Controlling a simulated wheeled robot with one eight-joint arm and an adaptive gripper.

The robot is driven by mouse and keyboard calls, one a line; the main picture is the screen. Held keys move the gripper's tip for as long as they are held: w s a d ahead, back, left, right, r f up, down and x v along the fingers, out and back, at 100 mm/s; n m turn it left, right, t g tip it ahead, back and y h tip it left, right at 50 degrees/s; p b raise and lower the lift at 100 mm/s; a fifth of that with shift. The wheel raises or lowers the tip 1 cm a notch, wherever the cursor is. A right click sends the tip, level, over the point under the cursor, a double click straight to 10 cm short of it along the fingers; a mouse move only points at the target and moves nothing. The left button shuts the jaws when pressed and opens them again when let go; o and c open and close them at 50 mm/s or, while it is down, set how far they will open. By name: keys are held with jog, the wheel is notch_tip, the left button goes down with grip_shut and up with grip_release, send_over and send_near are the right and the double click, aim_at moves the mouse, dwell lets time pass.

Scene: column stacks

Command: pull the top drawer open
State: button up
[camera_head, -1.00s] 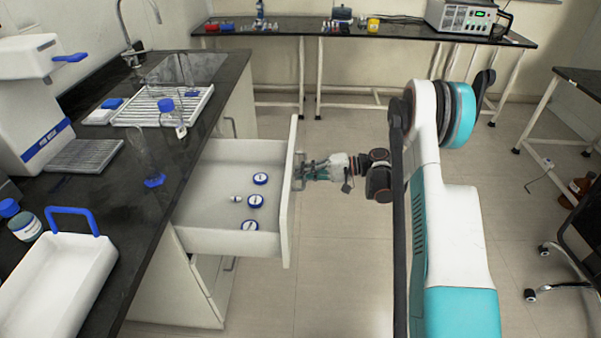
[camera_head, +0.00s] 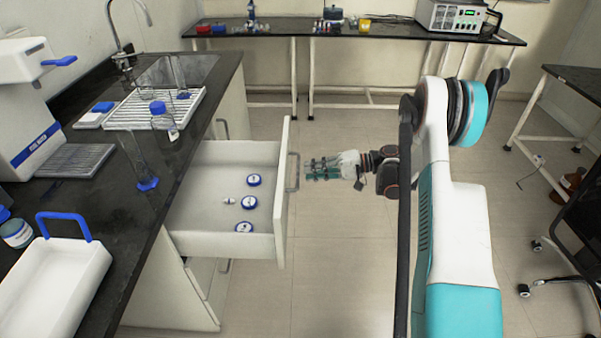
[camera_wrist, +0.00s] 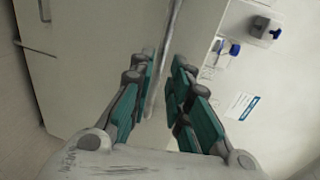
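The top drawer (camera_head: 222,245) is white and stands pulled well out from the bench. Its tall front panel (camera_head: 283,215) carries a grey bar handle (camera_head: 293,172) on the outer face. My gripper (camera_head: 308,169) is just to the right of the handle, with a small gap between them. In the wrist view my gripper (camera_wrist: 163,88) has its two teal-padded fingers spread apart. A pale bar, apparently the handle (camera_wrist: 167,55), runs between and beyond the fingertips. Nothing is held.
Several small items, some with blue round caps (camera_head: 249,202), lie in the drawer. The black bench (camera_head: 105,215) holds a white tray (camera_head: 55,285), a drying rack and glassware. A chair (camera_head: 580,240) stands at the right. The floor beside the drawer is clear.

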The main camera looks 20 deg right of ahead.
jog(key=v, duration=0.6)
jog(key=shift+d, duration=0.2)
